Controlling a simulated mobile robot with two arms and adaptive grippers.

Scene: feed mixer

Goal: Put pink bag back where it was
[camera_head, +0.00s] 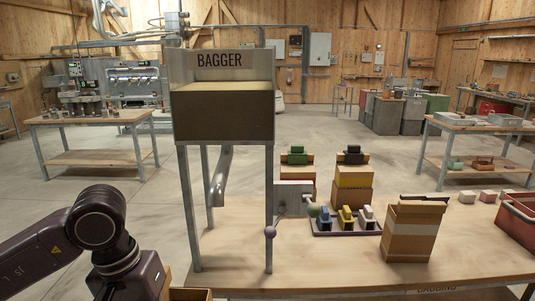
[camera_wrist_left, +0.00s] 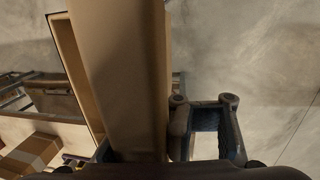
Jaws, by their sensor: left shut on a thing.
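In the left wrist view my left gripper (camera_wrist_left: 150,148) is shut on a long, brown, cardboard-like thing (camera_wrist_left: 120,75). This thing rises between the fingers, and an open-looking edge shows at its left. I cannot make out a pink bag in either view. In the head view my left arm comes in at the lower left; its gripper is below the picture edge. A brown edge (camera_head: 190,294) shows at the bottom beside the arm. The bagger (camera_head: 222,110) stands on metal legs on the workbench (camera_head: 330,262). My right gripper is not in view.
A purple tray (camera_head: 346,233) holds small coloured items. An open cardboard box (camera_head: 408,242) stands right of it, with a red crate (camera_head: 518,217) at the far right. A purple ball knob (camera_head: 270,232) is by the bagger's front leg. The bench front is mostly clear.

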